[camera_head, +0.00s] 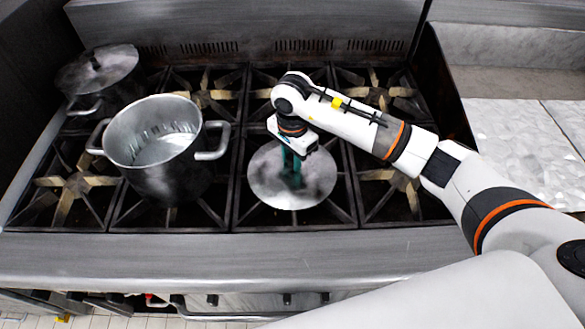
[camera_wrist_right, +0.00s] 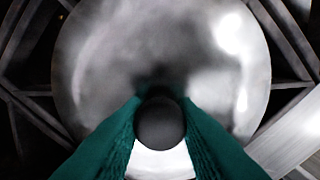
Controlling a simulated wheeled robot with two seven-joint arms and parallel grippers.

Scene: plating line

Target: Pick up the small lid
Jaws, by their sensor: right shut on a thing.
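A round metal lid (camera_head: 265,182) lies over the front middle burner grates in the head view. It fills much of the right wrist view (camera_wrist_right: 100,60), with its dark round knob (camera_wrist_right: 160,124) between the green fingers. My right gripper (camera_head: 291,178) reaches down onto the middle of the lid and is shut on its knob. I cannot tell whether the lid touches the grates or is slightly above them. My left gripper is not in view.
An open metal pot (camera_head: 165,180) with two side handles stands left of the lid. A smaller covered pot (camera_head: 102,92) stands at the back left. A light counter (camera_head: 520,125) lies to the right. Rear grates near the middle are clear.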

